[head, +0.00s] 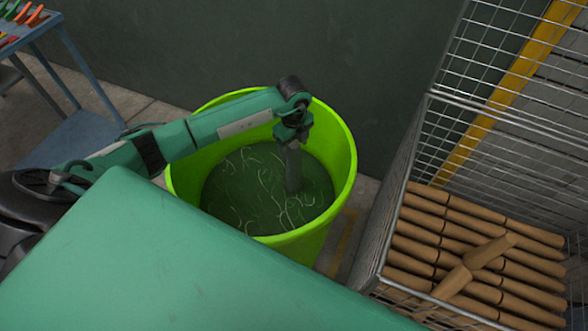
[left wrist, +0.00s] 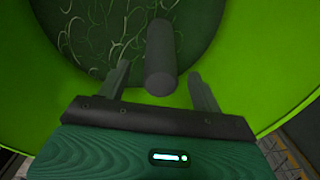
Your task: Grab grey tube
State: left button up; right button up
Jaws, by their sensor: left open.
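The grey tube (left wrist: 160,58) stands in the bright green bucket (left wrist: 28,90), its near end between the spread fingers of my left gripper (left wrist: 158,74). Gaps show on both sides of it; the fingers are open and not closed on it. In the head view my left gripper (head: 292,140) points down into the bucket (head: 340,165), with the grey tube (head: 293,178) below it, partly covered by the gripper. Thin pale curved strands lie on the dark green floor inside the bucket. My right gripper is not in view.
A wire cage (head: 395,205) with several stacked brown cardboard-like rolls (head: 455,240) stands right of the bucket. A blue cart (head: 85,135) with coloured tools stands at the far left. A dark wall (head: 230,45) is behind the bucket.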

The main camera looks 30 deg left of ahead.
aim_at(294, 167)
pick_arm(q)
jog(key=shift+f, duration=1.6)
jog(key=c, duration=1.3)
jog(key=shift+c, duration=0.2)
jog(key=shift+r, duration=0.15)
